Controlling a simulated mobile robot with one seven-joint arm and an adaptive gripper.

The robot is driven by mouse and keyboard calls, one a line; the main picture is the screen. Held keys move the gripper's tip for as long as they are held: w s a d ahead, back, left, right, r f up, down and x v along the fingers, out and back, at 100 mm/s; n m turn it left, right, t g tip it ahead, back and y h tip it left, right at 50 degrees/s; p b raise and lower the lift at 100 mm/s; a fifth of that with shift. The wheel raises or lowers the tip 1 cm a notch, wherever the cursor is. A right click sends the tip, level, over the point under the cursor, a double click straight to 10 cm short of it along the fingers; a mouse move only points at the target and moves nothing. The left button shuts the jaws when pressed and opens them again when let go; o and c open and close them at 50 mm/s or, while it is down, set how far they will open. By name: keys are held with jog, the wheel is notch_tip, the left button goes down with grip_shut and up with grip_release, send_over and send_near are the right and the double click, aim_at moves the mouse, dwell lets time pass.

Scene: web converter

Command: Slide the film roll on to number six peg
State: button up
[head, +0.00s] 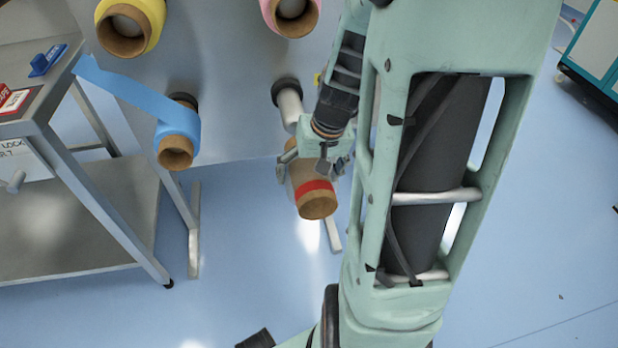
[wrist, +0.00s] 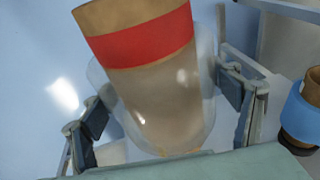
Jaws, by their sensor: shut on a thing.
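The film roll (head: 312,187) is a brown core with clear film and a red band near its front end. In the wrist view the film roll (wrist: 155,85) fills the middle, tilted, between both fingers. My gripper (head: 312,168) is shut on it, with a finger on either side. A bare pale peg (head: 290,108) with a dark collar sticks out of the grey panel just behind and above the roll. The roll's rear end is close to the peg's tip; I cannot tell whether they touch. No peg number is readable.
A blue film roll (head: 177,138) sits on a peg to the left, its web running to a metal table (head: 80,225). Yellow (head: 153,22) and pink (head: 312,12) rolls hang above on the panel (head: 220,60). Open floor lies below the held roll.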

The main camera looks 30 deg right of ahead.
jog(key=shift+w+r, duration=0.1)
jog(key=shift+w+d, duration=0.25)
jog(key=shift+w, duration=0.6)
jog(key=shift+w+d, duration=0.25)
jog(key=shift+w, duration=0.65)
jog(key=shift+w+d, duration=0.25)
jog(key=shift+w, duration=0.6)
jog(key=shift+w+d+p, duration=0.2)
jog(key=shift+w, duration=0.45)
jog(key=shift+w+d+p, duration=0.15)
jog(key=shift+w+d, duration=0.05)
jog(key=shift+w, duration=0.4)
dwell(0.6)
jog(key=shift+w+d+p, duration=0.15)
jog(key=shift+w+d, duration=0.05)
jog(key=shift+w, duration=0.6)
jog(key=shift+w+d+p, duration=0.15)
jog(key=shift+w+d, duration=0.1)
jog(key=shift+w, duration=0.5)
jog(key=shift+w+d+p, duration=0.15)
jog(key=shift+w+d, duration=0.05)
jog(key=shift+w, duration=0.6)
